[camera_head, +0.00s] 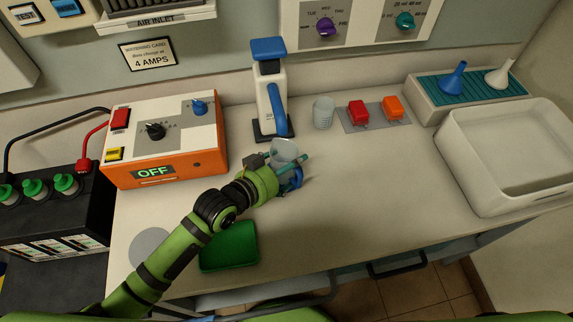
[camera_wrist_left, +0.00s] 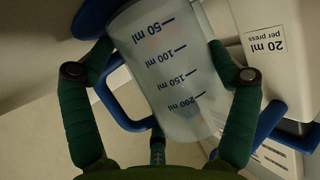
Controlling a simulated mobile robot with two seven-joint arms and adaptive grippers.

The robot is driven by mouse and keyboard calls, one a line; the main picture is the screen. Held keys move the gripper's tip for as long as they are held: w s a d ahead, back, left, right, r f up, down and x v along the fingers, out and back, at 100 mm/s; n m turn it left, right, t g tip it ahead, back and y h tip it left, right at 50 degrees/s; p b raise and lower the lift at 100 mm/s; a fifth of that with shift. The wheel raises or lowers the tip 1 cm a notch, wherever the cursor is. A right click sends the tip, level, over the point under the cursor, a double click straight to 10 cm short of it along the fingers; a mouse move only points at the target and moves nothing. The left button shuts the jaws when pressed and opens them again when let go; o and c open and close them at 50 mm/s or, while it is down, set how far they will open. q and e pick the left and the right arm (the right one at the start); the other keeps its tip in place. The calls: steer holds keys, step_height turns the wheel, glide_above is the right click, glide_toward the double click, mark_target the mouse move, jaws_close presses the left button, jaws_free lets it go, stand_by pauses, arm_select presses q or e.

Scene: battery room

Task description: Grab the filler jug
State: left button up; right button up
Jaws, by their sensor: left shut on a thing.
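The filler jug (camera_head: 284,150) is a clear measuring jug with a blue handle, over the bench in front of the dispenser. In the left wrist view the jug (camera_wrist_left: 170,75) shows dark marks from 50 to 200 ml, and the blue handle (camera_wrist_left: 118,105) is at its left. My left gripper (camera_head: 285,170) is shut on the jug, with a dark green finger on either side of it. In the head view the gripper partly hides the jug's lower part, and I cannot tell whether it touches the bench. My right gripper is not in view.
A white dispenser (camera_head: 271,85) with a blue top stands just behind the jug. An orange charger box (camera_head: 165,150) is at left, a green tray (camera_head: 230,246) in front. A small clear cup (camera_head: 323,112), red and orange caps and a white basin (camera_head: 480,175) lie right. The bench's right front is clear.

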mark_target(278, 163)
arm_select(q)
steer(key=shift+r, duration=0.15)
steer(key=shift+r, duration=0.4)
step_height(278, 163, up, 2)
steer(key=shift+b, duration=0.35)
steer(key=shift+r, duration=0.2)
steer(key=s+a+b, duration=0.1)
steer(key=s+a, duration=0.2)
steer(key=s+a+b, duration=0.1)
steer(key=s+a, duration=0.2)
steer(key=s, duration=0.1)
steer(key=s+a+b, duration=0.1)
steer(key=s+a, duration=0.3)
steer(key=shift+s+f+b, duration=0.1)
steer(key=shift+s+b, duration=0.15)
steer(key=shift+b, duration=0.05)
steer(key=shift+s+a, duration=0.9)
